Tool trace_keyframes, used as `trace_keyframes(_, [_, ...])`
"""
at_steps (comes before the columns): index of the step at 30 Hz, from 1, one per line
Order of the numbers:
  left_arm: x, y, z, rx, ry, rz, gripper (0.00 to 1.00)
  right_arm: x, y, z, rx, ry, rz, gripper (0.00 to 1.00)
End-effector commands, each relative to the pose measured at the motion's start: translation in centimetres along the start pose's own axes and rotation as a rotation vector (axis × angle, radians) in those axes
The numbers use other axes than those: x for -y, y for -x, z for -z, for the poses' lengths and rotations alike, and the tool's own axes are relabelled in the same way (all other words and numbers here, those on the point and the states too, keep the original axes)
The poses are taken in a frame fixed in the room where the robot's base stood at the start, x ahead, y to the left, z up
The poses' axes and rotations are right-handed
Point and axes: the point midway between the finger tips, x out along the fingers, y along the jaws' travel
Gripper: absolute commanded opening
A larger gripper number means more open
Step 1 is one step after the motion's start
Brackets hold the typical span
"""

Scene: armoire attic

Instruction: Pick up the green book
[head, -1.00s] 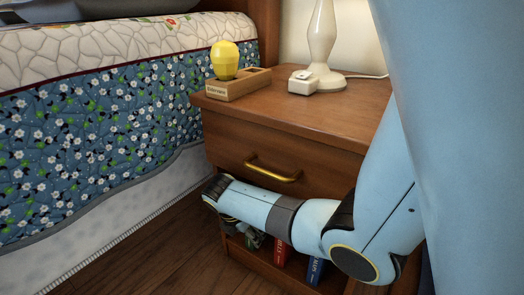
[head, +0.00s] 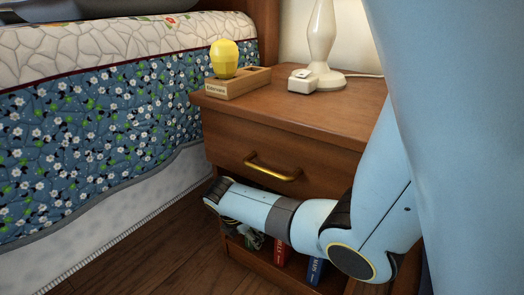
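No green book can be made out; my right arm covers much of the nightstand's open lower shelf, where the books stand. A red book (head: 282,254) and a blue book (head: 315,270) stand upright there, with only the lower parts of their spines showing below my forearm. My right gripper (head: 250,238) is at the left part of the shelf opening, left of the red book. It is mostly hidden under my wrist, and its fingers are too dark and small to tell whether they are open or hold anything. My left gripper is out of view.
The wooden nightstand (head: 290,125) has a drawer with a brass handle (head: 272,167). On top are a yellow bulb-shaped object (head: 224,58) in a wooden holder (head: 238,84), a small white box (head: 301,82) and a white lamp (head: 322,45). A bed (head: 90,130) stands at left.

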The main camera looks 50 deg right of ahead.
Motion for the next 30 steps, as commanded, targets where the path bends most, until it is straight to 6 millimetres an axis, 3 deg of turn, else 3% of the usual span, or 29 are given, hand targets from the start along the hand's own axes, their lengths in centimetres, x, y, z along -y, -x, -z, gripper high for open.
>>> trace_keyframes(8, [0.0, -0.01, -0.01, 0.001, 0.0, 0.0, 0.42, 0.02, -0.06, 0.04, 0.0, 0.0, 0.001, 0.58])
trace_keyframes(21, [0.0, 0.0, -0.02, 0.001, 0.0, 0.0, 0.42, 0.02, -0.06, 0.05, 0.0, 0.0, 0.001, 0.01])
trace_keyframes(30, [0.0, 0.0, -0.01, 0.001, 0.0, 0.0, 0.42, -0.03, -0.03, -0.01, 0.001, 0.0, -0.001, 0.0])
